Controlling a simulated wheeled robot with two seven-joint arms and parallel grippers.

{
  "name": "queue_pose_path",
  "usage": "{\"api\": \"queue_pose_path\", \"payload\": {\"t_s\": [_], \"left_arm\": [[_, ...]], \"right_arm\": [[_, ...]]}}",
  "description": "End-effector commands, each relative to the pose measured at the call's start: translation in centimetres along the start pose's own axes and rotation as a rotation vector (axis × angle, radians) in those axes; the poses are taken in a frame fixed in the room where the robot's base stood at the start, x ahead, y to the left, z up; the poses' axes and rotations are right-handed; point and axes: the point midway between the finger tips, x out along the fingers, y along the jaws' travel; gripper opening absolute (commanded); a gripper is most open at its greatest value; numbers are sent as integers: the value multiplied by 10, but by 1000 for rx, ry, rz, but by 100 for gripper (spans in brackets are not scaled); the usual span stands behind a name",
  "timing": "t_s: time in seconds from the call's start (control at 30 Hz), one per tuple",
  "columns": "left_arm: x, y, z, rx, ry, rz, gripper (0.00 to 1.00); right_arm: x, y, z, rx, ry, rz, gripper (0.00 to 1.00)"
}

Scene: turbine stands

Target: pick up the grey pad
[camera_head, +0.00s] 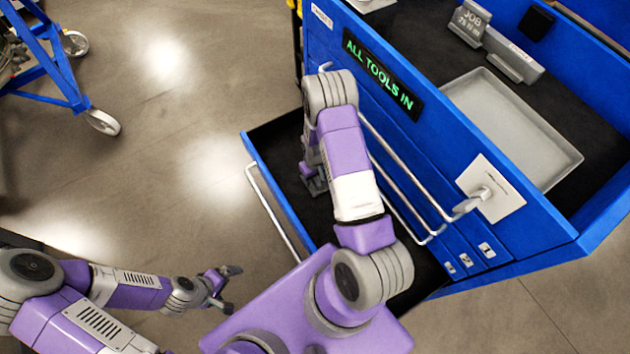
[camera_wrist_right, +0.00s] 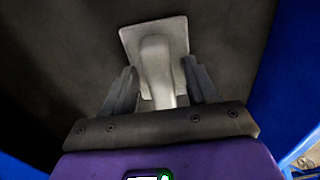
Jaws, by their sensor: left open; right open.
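The grey pad (camera_wrist_right: 178,38) shows in the right wrist view as a pale grey square plate with a rounded raised grip on top. It lies on a dark surface. My right gripper (camera_wrist_right: 160,80) is open, with one finger on either side of the grip; I cannot tell whether they touch it. In the head view my right gripper (camera_head: 314,180) is low inside the open drawer, and the pad is hidden by my arm. My left gripper (camera_head: 229,289) is open and empty, left of the drawer, over the floor.
The open drawer (camera_head: 262,160) with a dark lining juts from the blue cabinet (camera_head: 555,262). Silver rail handles and a white plate with a grey handle (camera_head: 500,200) are on the cabinet front. A grey tray (camera_head: 512,128) lies on top. A blue wheeled frame (camera_head: 50,62) stands at far left.

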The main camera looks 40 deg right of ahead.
Motion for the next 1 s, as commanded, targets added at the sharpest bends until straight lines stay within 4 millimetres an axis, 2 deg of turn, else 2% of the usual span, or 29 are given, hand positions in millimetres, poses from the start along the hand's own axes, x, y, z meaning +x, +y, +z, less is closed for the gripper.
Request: {"api": "queue_pose_path", "payload": {"t_s": [0.07, 0.43, 0.83, 1.0], "left_arm": [[-1, 0, 0, 0, 0, 0, 100], [-1, 0, 0, 0, 0, 0, 100], [-2, 1, 0, 0, 0, 0, 100], [-11, 4, 0, 0, 0, 0, 100]], "right_arm": [[-1, 0, 0, 0, 0, 0, 57], [-1, 0, 0, -1, -1, 0, 1], [-3, 0, 0, -1, 0, 0, 0], [-27, -1, 0, -2, 1, -1, 0]]}}
